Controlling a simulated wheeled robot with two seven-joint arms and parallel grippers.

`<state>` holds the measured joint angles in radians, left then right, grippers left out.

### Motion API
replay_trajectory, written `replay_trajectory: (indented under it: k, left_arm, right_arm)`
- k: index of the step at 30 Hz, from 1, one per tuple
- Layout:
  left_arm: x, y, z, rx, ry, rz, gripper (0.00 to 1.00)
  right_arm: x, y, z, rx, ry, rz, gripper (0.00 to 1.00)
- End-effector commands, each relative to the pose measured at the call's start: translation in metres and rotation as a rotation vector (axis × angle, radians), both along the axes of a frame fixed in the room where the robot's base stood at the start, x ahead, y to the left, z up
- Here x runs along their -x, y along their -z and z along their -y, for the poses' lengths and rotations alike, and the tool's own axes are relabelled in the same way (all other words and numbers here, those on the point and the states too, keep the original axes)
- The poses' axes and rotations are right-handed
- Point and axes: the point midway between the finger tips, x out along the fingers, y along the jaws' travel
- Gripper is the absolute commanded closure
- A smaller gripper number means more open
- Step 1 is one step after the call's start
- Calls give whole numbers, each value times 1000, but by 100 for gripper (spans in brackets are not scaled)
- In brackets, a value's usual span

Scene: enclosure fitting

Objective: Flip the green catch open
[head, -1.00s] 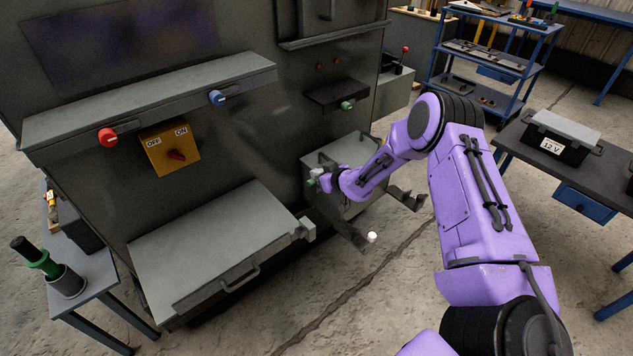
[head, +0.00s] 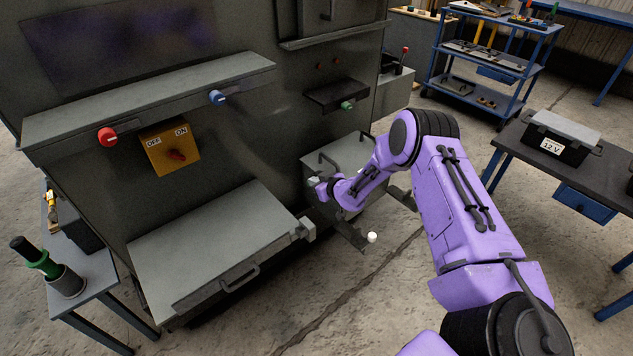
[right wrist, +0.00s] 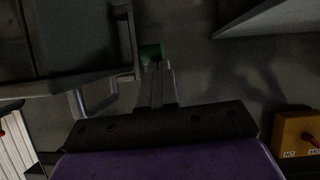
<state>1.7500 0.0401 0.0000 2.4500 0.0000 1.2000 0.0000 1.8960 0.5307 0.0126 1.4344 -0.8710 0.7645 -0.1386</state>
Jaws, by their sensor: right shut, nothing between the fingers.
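The green catch (right wrist: 150,51) shows in the right wrist view as a small green piece beside a dark grey box. My right gripper (right wrist: 157,68) is shut and empty, with its fingertips right at the green piece; I cannot tell whether they touch. In the head view the right gripper (head: 316,185) is at the left edge of the small grey box (head: 335,154), and it hides the green piece there. How far the catch is turned cannot be made out. My left gripper is not in view.
A green knob (head: 347,105) sits on a dark ledge above the box. A grey lid with a handle (head: 240,278) lies to the left. A yellow OFF/ON switch box (head: 170,147) is on the cabinet. A white knob (head: 372,237) is low in front.

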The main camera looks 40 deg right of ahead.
Motion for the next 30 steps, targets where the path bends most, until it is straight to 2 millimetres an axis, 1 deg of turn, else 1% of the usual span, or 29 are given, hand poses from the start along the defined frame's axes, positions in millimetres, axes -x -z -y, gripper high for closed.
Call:
replay_trajectory:
  k: [11, 17, 26, 30]
  left_arm:
    - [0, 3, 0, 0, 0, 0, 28]
    - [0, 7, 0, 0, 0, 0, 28]
    - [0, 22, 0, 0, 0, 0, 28]
    - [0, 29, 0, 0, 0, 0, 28]
  right_arm:
    - [0, 4, -6, 65, -2, 5, 100]
    - [1, 9, -12, 141, -4, 10, 100]
    - [2, 26, -27, 351, -6, 26, 100]
    - [2, 32, -30, 350, -2, 27, 100]
